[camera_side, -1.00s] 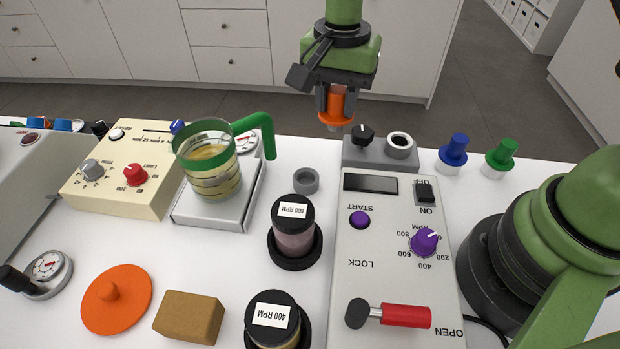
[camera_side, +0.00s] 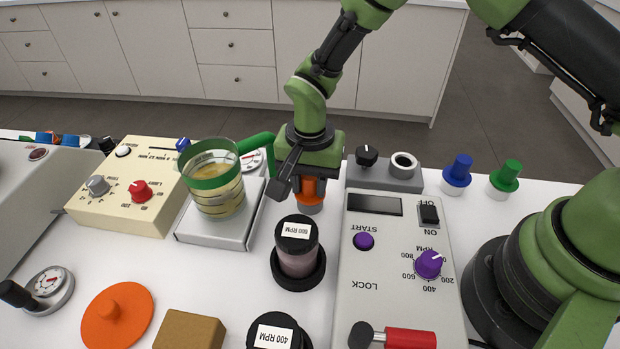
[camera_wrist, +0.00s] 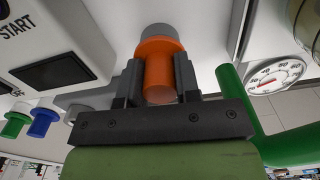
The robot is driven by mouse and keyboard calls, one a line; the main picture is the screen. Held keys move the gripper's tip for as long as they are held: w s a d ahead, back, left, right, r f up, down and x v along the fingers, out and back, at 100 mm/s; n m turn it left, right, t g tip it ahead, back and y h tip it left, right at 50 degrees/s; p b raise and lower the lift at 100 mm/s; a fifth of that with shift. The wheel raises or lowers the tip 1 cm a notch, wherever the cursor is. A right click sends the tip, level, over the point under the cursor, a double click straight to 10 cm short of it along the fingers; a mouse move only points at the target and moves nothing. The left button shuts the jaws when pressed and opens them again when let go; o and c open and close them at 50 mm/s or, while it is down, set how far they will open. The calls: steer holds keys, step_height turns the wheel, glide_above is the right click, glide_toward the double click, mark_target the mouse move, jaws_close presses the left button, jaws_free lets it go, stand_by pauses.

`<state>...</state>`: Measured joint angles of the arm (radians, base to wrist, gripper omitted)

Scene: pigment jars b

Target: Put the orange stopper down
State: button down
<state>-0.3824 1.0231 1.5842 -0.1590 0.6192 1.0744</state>
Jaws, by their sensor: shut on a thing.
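The orange stopper (camera_side: 309,188) is upright between the fingers of my gripper (camera_side: 307,182), low over the table behind the pink jar. In the wrist view the two dark fingers of my gripper (camera_wrist: 157,80) press on both sides of the orange stopper (camera_wrist: 158,70).
The labelled pink jar (camera_side: 297,252) stands close in front. The glass mug (camera_side: 216,180) with its green handle is close on the left. The control box (camera_side: 400,270) and the grey block with a knob (camera_side: 385,176) are on the right. Blue (camera_side: 457,172) and green (camera_side: 505,178) stoppers stand farther right.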

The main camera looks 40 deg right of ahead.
steer(key=shift+f, duration=0.15)
steer(key=c, duration=0.8)
jaws_free()
step_height(320, 180, up, 13)
steer(key=s+d+r+n+t+y, duration=0.1)
steer(key=s+d+r+t, duration=0.15)
steer(key=r, duration=0.35)
steer(key=s+d+r+n+t+y, duration=0.1)
steer(key=s+d+r, duration=0.3)
steer(key=r, duration=0.2)
steer(key=shift+s+d+r+n+t, duration=0.45)
steer(key=shift+s+d+n+t, duration=0.2)
steer(key=shift+s, duration=1.4)
steer(key=shift+s+d+r+n+t, duration=0.5)
steer(key=shift+s+d+n+t, duration=0.15)
steer(key=shift+s, duration=1.4)
steer(key=shift+s+d+r+n+t, duration=0.45)
steer(key=shift+s+d+n+t, duration=0.25)
steer(key=shift+s, duration=1.35)
